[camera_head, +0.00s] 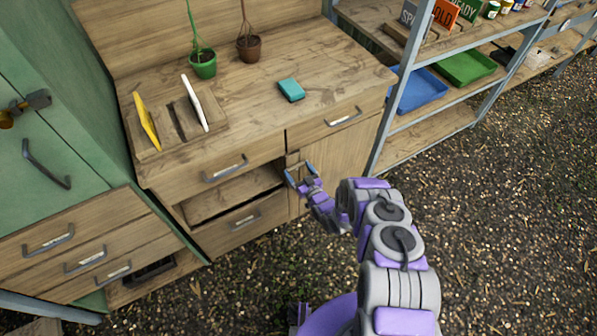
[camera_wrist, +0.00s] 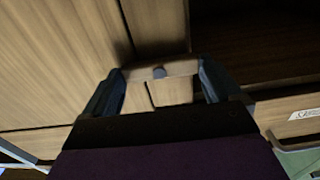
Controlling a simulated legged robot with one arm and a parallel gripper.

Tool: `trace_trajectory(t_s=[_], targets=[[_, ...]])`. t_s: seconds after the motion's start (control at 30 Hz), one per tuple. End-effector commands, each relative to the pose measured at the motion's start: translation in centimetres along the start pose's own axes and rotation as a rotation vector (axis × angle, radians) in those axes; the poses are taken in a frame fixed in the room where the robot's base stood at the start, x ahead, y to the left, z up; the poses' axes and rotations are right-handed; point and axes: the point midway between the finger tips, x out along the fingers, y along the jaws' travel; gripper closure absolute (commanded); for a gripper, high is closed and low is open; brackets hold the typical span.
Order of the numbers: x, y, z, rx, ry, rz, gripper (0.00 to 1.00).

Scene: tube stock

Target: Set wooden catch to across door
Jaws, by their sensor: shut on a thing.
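The wooden catch (camera_wrist: 160,70) is a short pale wooden bar with a dark round pin at its middle. In the wrist view it lies crosswise between the two fingers of my gripper (camera_wrist: 165,88), which is shut on it. In the head view my gripper (camera_head: 300,175) is at the cabinet front, below the bench top, and the catch cannot be made out there. The wooden door (camera_head: 343,150) is below the right drawer, partly hidden by my arm. A wooden panel, probably this door, fills the left of the wrist view (camera_wrist: 55,55).
The bench top (camera_head: 250,105) holds two potted plants, a teal block (camera_head: 291,89) and a slotted holder. A dark opening (camera_wrist: 250,55) and a drawer front (camera_wrist: 295,108) lie right of the catch. Metal shelving (camera_head: 385,120) stands to the right. Open gravel ground (camera_head: 500,220) lies in front.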

Motion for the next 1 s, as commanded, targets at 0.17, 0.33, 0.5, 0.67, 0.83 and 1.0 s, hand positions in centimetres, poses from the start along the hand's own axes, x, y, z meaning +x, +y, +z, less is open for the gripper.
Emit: trace_trajectory(t_s=[0.17,0.33,0.5,0.67,0.83,1.0], targets=[[-0.1,-0.1,0.2,0.003,-0.004,-0.001,0.00],[-0.1,-0.1,0.1,0.001,-0.002,-0.001,0.00],[-0.7,0.0,0.1,0.001,-0.003,0.001,0.00],[-3.1,0.0,-0.1,0.002,-0.003,0.001,0.00],[-6.9,0.1,0.1,0.003,-0.005,0.002,0.00],[-10.7,0.0,0.2,0.003,-0.006,0.003,0.00]])
